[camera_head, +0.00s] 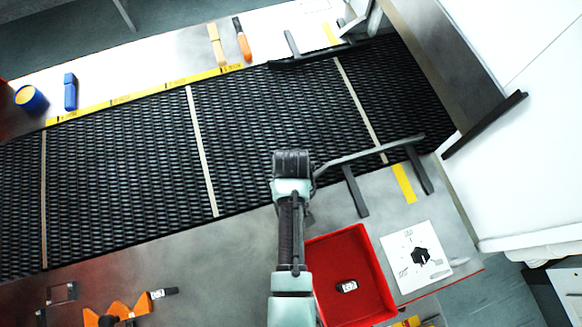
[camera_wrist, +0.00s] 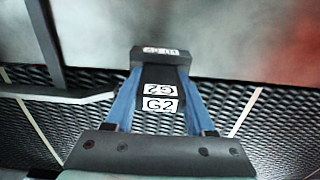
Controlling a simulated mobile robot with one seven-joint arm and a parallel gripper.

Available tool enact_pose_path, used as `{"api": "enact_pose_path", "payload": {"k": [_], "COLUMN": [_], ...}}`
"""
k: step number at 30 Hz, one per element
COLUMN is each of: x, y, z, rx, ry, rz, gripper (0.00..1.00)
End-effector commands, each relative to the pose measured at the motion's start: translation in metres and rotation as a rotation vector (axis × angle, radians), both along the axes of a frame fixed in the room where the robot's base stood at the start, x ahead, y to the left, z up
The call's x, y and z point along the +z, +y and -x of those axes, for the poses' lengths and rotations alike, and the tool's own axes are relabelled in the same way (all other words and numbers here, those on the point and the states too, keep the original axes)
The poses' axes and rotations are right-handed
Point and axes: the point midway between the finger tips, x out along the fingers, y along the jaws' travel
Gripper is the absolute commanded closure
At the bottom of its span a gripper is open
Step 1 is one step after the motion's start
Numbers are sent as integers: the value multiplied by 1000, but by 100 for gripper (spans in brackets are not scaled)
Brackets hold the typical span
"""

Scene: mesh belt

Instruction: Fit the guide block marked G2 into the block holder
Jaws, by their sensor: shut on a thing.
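My gripper (camera_wrist: 160,74) shows two blue fingers in the wrist view, shut on a dark guide block (camera_wrist: 160,90) with white G2 labels. At the far end of the held block is a wider dark part (camera_wrist: 160,53) with its own white label; I cannot tell whether it belongs to the block. In the head view my gripper (camera_head: 292,182) is over the near edge of the mesh belt, and the block is hidden there. I cannot surely identify the block holder in either view.
The black mesh belt (camera_head: 270,115) runs across the head view. A grey guide rail (camera_head: 370,150) is right of my gripper. A red tray (camera_head: 375,312) holds a small labelled dark block (camera_head: 347,286). A white sheet (camera_head: 405,240) lies beside it. Orange parts (camera_head: 125,308) are lower left.

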Motion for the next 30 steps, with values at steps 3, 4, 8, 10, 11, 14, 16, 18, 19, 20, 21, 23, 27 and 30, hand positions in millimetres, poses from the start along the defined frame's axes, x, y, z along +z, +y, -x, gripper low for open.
{"api": "enact_pose_path", "payload": {"k": [3,4,8,10,11,14,16,18,19,20,21,23,27,30], "x": [-4,-5,-8,-9,-10,-13,-15,-16,-15,-15,-15,-15,-15,-15], "y": [0,0,0,0,0,0,0,0,0,0,0,0,0,0], "z": [0,0,0,-1,-1,-1,-1,-1,-1,-1,-1,0,0,0], "rx": [0,0,0,0,0,0,0,0,0,0,0,0,0,0], "ry": [-1,-1,-1,-1,-1,-2,-2,-2,-2,-2,-2,-1,-1,-1], "rz": [0,0,0,0,0,0,0,0,0,0,0,0,0,0], "gripper": [100,100,100,100,100,100,100,100,40,35,28,17,11,11]}}
